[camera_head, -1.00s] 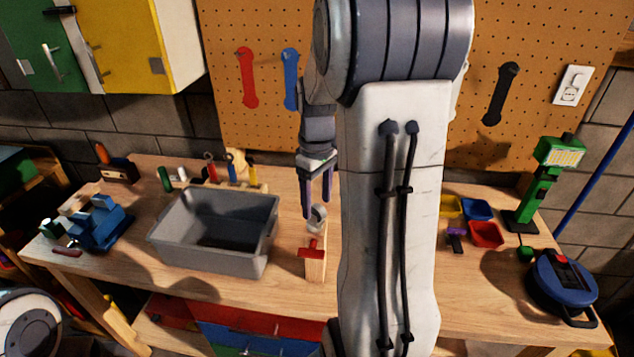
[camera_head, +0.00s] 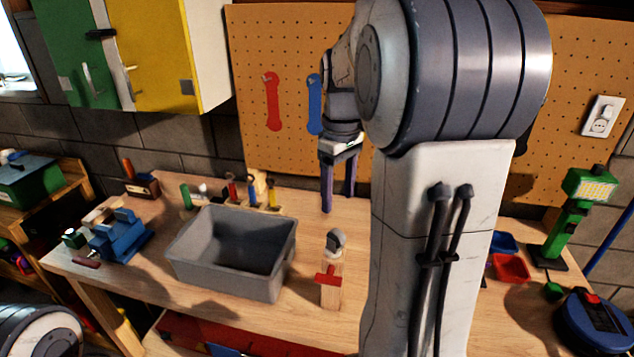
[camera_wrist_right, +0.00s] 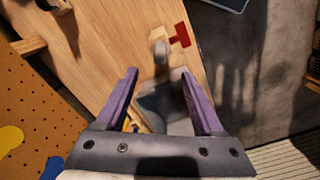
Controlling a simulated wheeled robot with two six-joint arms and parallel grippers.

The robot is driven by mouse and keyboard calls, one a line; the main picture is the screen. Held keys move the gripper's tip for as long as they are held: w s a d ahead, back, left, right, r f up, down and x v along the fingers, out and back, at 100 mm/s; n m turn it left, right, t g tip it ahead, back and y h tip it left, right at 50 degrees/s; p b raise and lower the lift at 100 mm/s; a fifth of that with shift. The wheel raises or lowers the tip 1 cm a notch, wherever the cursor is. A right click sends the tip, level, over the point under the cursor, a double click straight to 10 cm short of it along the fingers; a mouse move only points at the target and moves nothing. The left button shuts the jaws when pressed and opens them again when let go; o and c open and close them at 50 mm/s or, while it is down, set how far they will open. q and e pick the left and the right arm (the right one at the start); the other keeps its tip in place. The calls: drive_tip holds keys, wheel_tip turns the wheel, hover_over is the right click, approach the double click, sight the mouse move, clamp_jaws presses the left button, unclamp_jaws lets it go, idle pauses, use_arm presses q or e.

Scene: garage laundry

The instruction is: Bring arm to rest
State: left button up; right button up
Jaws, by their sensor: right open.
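My right arm fills the middle of the head view. Its gripper (camera_head: 339,185) hangs with fingers pointing down above the back of the wooden workbench (camera_head: 340,325). The two purple fingers are apart with nothing between them; in the right wrist view the gripper (camera_wrist_right: 160,88) is also open and empty. My left gripper is not in view.
A grey bin (camera_head: 210,279) stands left of the block. A blue vise (camera_head: 121,235) sits at the bench's left end. Small hand tools stand in a rack behind the bin. A red tray (camera_head: 511,268), a green lamp (camera_head: 571,215) and a blue round device (camera_head: 592,322) are at the right.

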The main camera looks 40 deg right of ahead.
drive_tip(key=s+a+f+n+b, duration=0.1)
drive_tip(key=a+f, duration=0.2)
drive_tip(key=a, duration=0.7)
drive_tip(key=s+a+f+n, duration=0.1)
drive_tip(key=a+f+n, duration=0.1)
drive_tip(key=a, duration=0.8)
drive_tip(key=s+a+f+n, duration=0.1)
drive_tip(key=s+a+f, duration=0.2)
drive_tip(key=s+a, duration=0.2)
drive_tip(key=s+a+f+n+y+b, duration=0.1)
drive_tip(key=s+a+f, duration=0.2)
drive_tip(key=s+a, duration=0.3)
drive_tip(key=s, duration=0.2)
drive_tip(key=shift+s+f, duration=0.4)
